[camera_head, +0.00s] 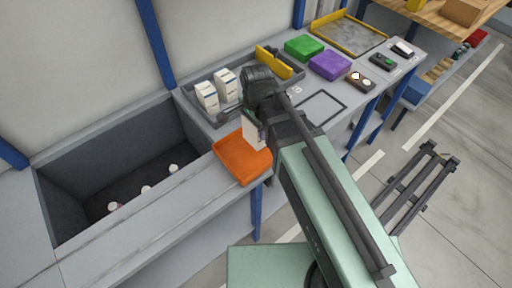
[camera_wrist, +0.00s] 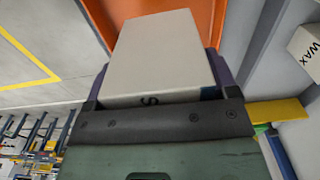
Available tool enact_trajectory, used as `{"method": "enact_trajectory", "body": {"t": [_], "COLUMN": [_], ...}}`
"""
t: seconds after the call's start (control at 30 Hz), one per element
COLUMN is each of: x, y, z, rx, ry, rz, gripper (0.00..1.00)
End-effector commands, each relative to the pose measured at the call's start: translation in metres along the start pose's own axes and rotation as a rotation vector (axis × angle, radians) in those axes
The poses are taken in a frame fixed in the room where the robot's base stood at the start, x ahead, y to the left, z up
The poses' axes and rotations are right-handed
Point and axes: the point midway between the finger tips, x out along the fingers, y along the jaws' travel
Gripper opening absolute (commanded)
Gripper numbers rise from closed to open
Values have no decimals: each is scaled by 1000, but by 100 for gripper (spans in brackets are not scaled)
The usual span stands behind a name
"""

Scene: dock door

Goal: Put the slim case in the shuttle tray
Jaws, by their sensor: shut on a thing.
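My gripper (camera_head: 257,122) is shut on a pale, thin box, which looks like the slim case (camera_head: 249,131). In the wrist view the case (camera_wrist: 160,50) sits between the two fingers of my gripper (camera_wrist: 158,84), with a dark letter on its near edge.
Two white cartons (camera_head: 207,96) stand in the grey tray, by a yellow bar (camera_head: 273,62). A deep grey bin (camera_head: 62,180) opens to the left.

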Motion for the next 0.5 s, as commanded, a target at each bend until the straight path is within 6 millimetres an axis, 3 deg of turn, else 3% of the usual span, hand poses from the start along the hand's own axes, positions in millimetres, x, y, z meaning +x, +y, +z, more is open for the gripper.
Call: {"method": "enact_trajectory", "body": {"t": [0.17, 0.37, 0.5], "x": [8, 49, 45], "y": [0, 0, 0], "z": [0, 0, 0], "rx": [0, 0, 0], "ry": [0, 0, 0], "rz": [0, 0, 0], "gripper": [51, 51, 51]}}
